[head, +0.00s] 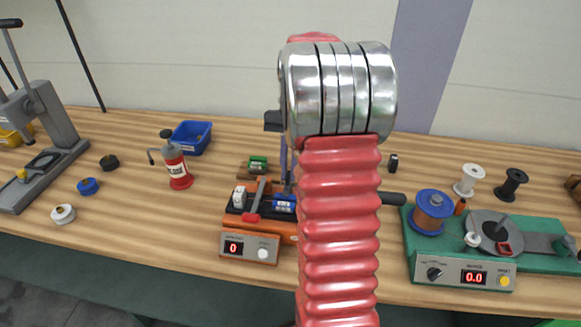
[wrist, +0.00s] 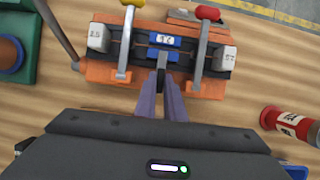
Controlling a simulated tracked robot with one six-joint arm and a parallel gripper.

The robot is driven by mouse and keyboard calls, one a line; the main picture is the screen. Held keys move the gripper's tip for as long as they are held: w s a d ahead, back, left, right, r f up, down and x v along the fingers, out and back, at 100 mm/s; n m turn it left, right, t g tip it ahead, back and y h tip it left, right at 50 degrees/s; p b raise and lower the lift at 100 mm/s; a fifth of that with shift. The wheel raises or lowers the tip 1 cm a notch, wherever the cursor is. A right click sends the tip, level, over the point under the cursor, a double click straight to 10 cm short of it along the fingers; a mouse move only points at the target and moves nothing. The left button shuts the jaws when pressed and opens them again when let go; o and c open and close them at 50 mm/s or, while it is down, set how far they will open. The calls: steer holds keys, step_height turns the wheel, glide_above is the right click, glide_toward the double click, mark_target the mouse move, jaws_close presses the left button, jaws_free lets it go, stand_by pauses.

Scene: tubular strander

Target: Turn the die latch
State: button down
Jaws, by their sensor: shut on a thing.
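The orange machine (head: 262,226) stands on the bench, partly hidden behind my arm in the head view. The wrist view shows its top (wrist: 125,75), with a blue die block (wrist: 165,41) in the middle between two levers. My gripper (wrist: 162,84) points down at the middle of the machine. Its purple fingers are shut on a small grey upright piece (wrist: 161,62) beside the blue block, which looks like the die latch. In the head view the fingers (head: 288,186) show only as a sliver left of my arm.
A yellow-knobbed lever (wrist: 125,45) and a red-knobbed lever (wrist: 204,45) flank the fingers. A green winding machine (head: 470,255) stands at the right.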

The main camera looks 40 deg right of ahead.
steer(key=c, duration=1.8)
jaws_free()
steer(key=shift+w, duration=0.1)
steer(key=shift+c, duration=0.2)
steer(key=v, duration=1.3)
steer(key=shift+r, duration=0.35)
steer(key=shift+w, duration=0.1)
